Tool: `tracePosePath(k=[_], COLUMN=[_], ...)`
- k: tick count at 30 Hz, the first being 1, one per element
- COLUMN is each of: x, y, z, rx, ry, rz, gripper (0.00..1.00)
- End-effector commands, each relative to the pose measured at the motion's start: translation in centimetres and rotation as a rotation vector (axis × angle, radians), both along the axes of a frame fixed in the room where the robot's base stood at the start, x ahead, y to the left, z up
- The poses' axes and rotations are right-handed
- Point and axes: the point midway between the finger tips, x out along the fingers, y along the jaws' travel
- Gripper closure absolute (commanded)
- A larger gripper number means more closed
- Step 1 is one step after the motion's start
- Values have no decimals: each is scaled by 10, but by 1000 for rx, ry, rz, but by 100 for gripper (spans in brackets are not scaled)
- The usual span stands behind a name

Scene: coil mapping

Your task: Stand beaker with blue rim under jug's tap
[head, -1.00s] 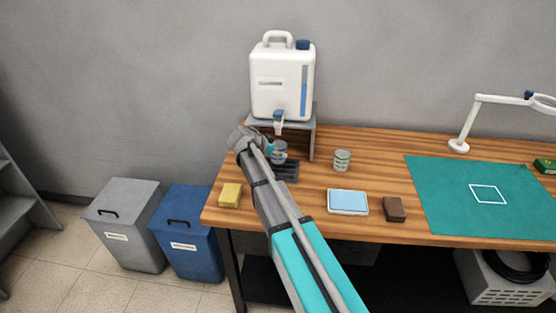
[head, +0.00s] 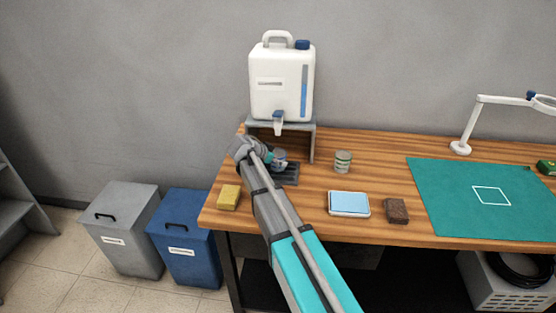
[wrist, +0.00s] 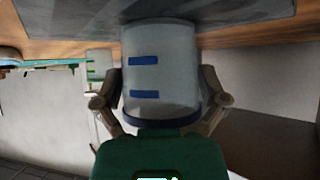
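The beaker with blue rim (head: 280,155) is upright at the dark drip tray (head: 289,177), below the jug's tap (head: 278,123). In the wrist view, the picture is upside down and the clear beaker (wrist: 160,72) shows blue marks and a blue rim; its base is at the grey tray surface (wrist: 240,10). My gripper (head: 266,156) reaches it from the left in the head view. Its fingers in the wrist view (wrist: 160,85) lie against both sides of the beaker. The white jug (head: 281,85) stands on a grey stand (head: 313,143). Any small gap under the beaker is hidden.
A green-marked beaker (head: 343,161) stands to the right. A yellow sponge (head: 228,197), a blue-topped box (head: 348,203) and a brown block (head: 396,210) lie towards the front. A green mat (head: 465,215) covers the right; two bins stand left of the table.

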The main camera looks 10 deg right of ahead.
Motion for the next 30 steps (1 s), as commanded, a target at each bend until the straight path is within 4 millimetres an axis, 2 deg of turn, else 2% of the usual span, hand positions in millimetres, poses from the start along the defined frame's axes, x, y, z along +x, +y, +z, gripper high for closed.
tracePosePath(k=[18,30], x=[0,-16], y=[1,32], z=[5,33], rx=[0,0], ry=[0,1], rz=[0,2], gripper=[0,0])
